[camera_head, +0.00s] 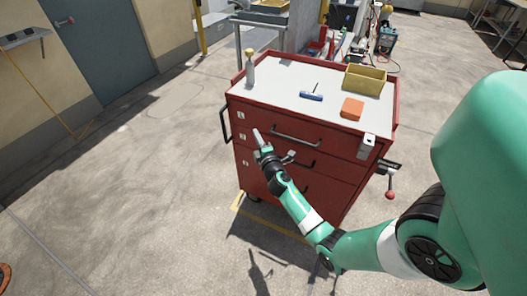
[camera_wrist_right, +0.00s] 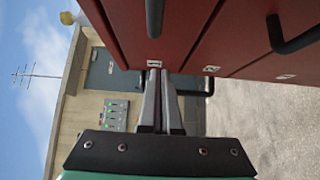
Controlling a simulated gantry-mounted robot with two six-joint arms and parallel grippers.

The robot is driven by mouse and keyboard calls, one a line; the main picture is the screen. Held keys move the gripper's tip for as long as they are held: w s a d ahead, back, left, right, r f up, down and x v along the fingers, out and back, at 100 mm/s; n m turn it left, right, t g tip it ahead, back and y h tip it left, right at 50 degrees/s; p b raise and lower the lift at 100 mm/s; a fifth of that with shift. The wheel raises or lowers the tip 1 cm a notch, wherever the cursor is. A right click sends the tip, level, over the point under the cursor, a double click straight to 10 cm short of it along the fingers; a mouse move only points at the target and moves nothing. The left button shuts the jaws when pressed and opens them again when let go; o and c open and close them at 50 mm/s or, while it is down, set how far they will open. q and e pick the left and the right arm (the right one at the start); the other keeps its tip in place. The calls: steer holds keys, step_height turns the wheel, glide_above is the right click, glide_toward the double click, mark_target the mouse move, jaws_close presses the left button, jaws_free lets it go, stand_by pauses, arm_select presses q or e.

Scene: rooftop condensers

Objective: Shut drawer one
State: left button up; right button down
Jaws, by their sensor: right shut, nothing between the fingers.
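Drawer one (camera_head: 262,122) is the top drawer of the red cabinet, with a small white label at its left end and a metal bar handle (camera_head: 295,136). Its front looks about flush with the cabinet, though I cannot rule out a small gap. My right gripper (camera_head: 258,138) is shut and empty in front of the left part of the upper drawers. In the right wrist view its fingers (camera_wrist_right: 160,88) reach close to the label of drawer one (camera_wrist_right: 154,63); contact is unclear. My left gripper is not in view.
Lower drawers have dark handles (camera_wrist_right: 290,40). On the cabinet's white top (camera_head: 285,85) are a bottle (camera_head: 250,68), a blue-handled tool (camera_head: 311,96), an orange block (camera_head: 352,108) and a yellow bin (camera_head: 365,79). A side handle (camera_head: 224,125) sticks out left.

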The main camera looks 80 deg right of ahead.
steer(key=v, duration=0.9)
steer(key=shift+s, duration=0.15)
